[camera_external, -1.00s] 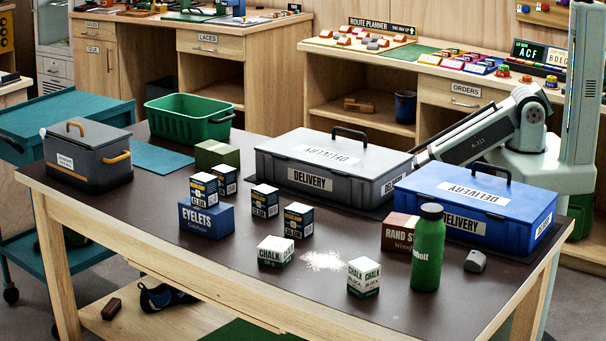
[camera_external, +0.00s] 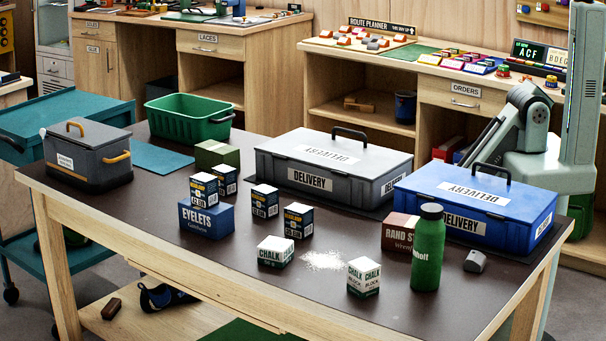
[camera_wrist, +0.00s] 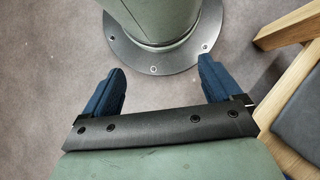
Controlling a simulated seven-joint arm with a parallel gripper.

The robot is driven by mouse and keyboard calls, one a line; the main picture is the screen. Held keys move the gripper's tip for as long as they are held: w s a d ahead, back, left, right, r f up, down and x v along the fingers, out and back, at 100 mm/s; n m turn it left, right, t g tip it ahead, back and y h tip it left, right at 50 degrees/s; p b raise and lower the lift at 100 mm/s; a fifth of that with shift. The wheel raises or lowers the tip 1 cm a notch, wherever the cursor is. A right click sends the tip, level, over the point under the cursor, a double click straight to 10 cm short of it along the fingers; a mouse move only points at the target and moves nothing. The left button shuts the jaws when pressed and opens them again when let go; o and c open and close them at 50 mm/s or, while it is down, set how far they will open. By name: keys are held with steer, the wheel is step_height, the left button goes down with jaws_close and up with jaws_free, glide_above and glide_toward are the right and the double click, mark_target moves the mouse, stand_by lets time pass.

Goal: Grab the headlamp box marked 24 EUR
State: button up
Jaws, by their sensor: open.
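Several small dark blue boxes with orange and white labels stand on the table; they look like the headlamp boxes. One box (camera_external: 204,189) is on or just behind the blue EYELETS box (camera_external: 207,219), and another box (camera_external: 225,180) is behind it to the right. A third box (camera_external: 265,201) stands mid-table, and a fourth box (camera_external: 298,220) is to its right and nearer. Their prices are too small to read surely. My gripper (camera_wrist: 161,76) is open and empty in the wrist view, above the floor. In the external view it is out of sight.
A grey delivery case (camera_external: 290,178) and a blue delivery case (camera_external: 405,210) stand at the table's back. White chalk boxes (camera_external: 275,254), a green bottle (camera_external: 428,255) and a brown box (camera_external: 398,235) stand in front. White powder (camera_external: 324,261) lies between the chalk boxes. The left front tabletop is clear.

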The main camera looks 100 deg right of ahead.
steer(key=shift+c, duration=1)
